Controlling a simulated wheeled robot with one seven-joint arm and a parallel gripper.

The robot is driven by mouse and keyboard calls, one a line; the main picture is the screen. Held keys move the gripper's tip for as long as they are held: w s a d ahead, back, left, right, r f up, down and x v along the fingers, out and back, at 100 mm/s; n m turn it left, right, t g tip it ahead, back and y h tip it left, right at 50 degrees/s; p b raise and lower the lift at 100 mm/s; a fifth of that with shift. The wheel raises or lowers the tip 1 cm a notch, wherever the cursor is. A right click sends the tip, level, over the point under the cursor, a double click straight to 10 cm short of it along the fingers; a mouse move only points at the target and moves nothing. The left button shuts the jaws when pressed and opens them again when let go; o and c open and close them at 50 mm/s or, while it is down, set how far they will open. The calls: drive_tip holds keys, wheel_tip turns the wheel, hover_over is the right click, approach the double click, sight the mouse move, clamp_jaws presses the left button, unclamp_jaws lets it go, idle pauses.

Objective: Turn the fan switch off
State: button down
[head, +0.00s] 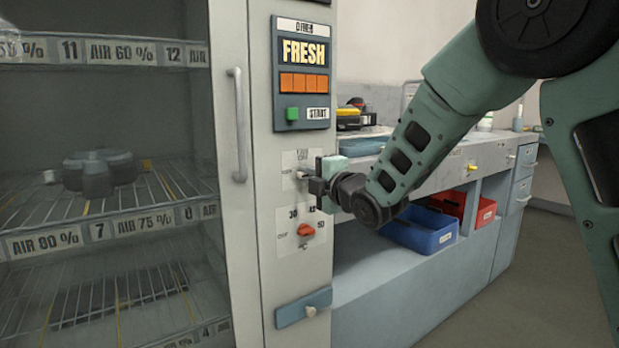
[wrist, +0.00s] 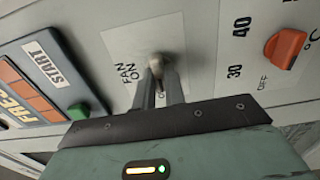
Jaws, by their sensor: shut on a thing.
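The fan switch (wrist: 157,66) is a small metal toggle on a pale plate marked FAN and ON in the wrist view. The plate also shows in the head view (head: 303,158), on the cabinet's front column. My gripper (head: 305,180) is at the plate, and in the wrist view its two fingers (wrist: 160,82) are closed around the toggle. The second label below the toggle is mostly hidden by the fingers. The toggle's exact tilt is hard to tell.
An orange temperature knob (head: 306,230) sits just below the switch. A green START button (head: 292,114) is above. The cabinet's glass door and handle (head: 238,125) are left. A counter with blue (head: 422,232) and red (head: 462,206) bins is right, behind my arm.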

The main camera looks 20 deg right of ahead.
drive_tip(key=c, duration=1.5)
unclamp_jaws()
drive_tip(key=shift+o, duration=0.2)
drive_tip(key=shift+s, duration=0.1)
drive_tip(key=b+v, duration=0.5)
drive_tip(key=v, duration=1.2)
drive_tip(key=shift+s, duration=0.1)
